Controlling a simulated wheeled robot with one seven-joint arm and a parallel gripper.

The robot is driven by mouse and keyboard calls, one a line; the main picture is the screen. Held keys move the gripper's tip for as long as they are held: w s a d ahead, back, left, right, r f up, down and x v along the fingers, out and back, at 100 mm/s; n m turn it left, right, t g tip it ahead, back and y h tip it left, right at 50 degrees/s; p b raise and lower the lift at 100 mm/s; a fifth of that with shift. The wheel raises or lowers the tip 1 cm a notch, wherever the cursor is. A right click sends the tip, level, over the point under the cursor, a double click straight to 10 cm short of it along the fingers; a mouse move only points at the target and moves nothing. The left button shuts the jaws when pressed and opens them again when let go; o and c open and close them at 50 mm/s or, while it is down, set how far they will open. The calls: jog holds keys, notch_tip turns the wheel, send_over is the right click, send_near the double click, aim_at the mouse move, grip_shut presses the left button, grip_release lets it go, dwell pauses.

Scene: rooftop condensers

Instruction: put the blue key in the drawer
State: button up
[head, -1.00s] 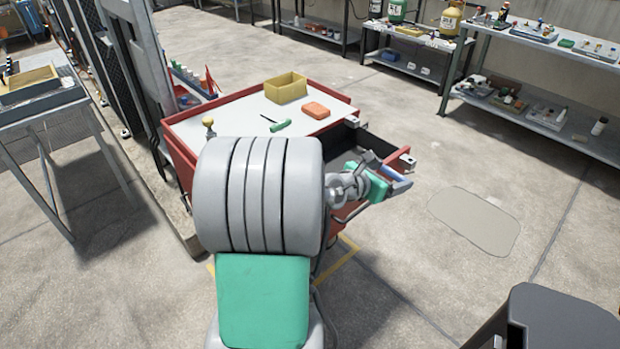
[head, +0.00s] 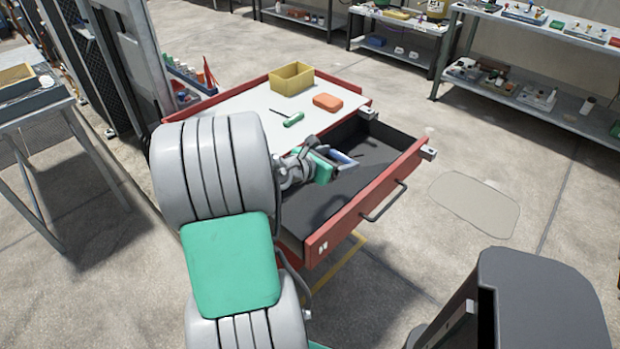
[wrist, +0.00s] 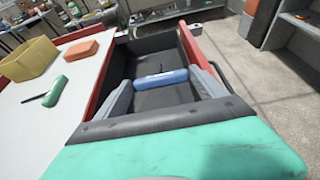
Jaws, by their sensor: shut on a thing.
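The blue key (wrist: 161,78) shows as a blue bar held crosswise between the fingers of my gripper (wrist: 163,86). In the head view, my gripper (head: 340,162) is above the open drawer (head: 369,205), over its dark inside, and the blue key (head: 344,157) shows at its tip. The drawer is pulled out of the red cabinet and has a red front with a bar handle. In the wrist view, the dark drawer floor (wrist: 150,44) lies beyond the key. The gap between key and floor is hard to judge. My arm hides the drawer's near left part.
On the white cabinet top lie a yellow bin (head: 291,79), an orange box (head: 327,102) and a green-handled tool (head: 293,119). A table (head: 60,130) stands at the left and shelves (head: 540,95) at the back right. The floor right of the drawer is clear.

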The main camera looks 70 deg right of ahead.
jog(key=w+f, duration=0.2)
jog(key=f, duration=0.1)
jog(key=w+f+b, duration=0.1)
jog(key=w+f, duration=0.2)
jog(key=f, duration=0.1)
jog(key=w+f+b, duration=0.1)
jog(key=w+f, duration=0.1)
jog(key=f, duration=0.1)
jog(key=shift+w+d+f, duration=0.2)
jog(key=shift+w, duration=0.1)
jog(key=o, duration=1.3)
jog(key=p+v, duration=0.1)
jog(key=v, duration=1.1)
jog(key=shift+a+r, duration=0.1)
